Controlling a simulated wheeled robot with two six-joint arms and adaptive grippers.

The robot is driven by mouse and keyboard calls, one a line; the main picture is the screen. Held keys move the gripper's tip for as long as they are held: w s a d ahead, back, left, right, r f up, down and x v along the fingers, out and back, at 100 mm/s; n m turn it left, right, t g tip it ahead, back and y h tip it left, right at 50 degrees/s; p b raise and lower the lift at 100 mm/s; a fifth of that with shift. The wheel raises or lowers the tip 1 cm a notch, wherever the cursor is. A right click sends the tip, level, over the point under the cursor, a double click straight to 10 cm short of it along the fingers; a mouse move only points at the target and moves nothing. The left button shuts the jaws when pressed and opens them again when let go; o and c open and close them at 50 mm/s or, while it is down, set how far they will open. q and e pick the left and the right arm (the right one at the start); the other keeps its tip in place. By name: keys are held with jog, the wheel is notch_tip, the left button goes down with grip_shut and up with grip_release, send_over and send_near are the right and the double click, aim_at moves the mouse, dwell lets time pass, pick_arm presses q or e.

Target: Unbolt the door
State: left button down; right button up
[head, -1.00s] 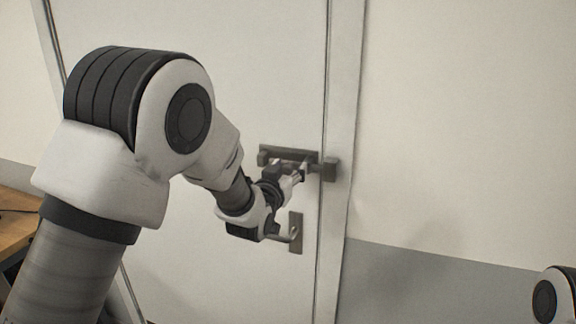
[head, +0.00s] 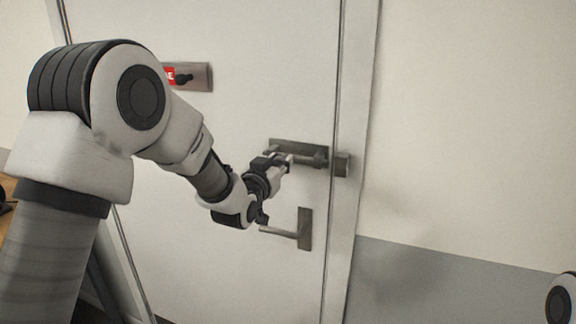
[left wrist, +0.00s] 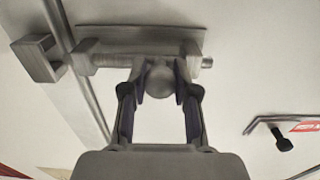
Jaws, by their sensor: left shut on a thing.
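A grey metal bolt is mounted on the white door (head: 250,55), with its backplate (head: 290,145) near the door's right edge. The square keeper (head: 342,164) sits on the door frame; it shows in the left wrist view (left wrist: 35,58) as an open loop. The bolt rod (left wrist: 115,60) lies drawn back, its end beside the keeper with a gap between them. My left gripper (head: 285,161) is shut on the bolt's round knob (left wrist: 160,80), with one finger on each side. The right gripper is out of view.
A lever handle (head: 304,230) on a plate sits below the bolt, close under my left wrist. A metal plate with a red label and black knob (head: 190,76) is higher on the door. Bare wall (head: 470,120) lies to the right.

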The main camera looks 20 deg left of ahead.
pick_arm(q)
jog(key=c, duration=1.1)
grip_release()
jog(key=shift+w+a+r, duration=0.1)
jog(key=shift+r, duration=0.1)
jog(key=shift+o, duration=1.2)
jog(key=shift+a, duration=0.1)
jog(key=shift+s+a, duration=0.15)
jog(key=shift+s, duration=0.1)
jog(key=shift+s+f, duration=0.1)
jog(key=shift+s, duration=0.1)
jog(key=s, duration=1.1)
jog(key=shift+s+a, duration=0.2)
jog(key=shift+s, duration=0.05)
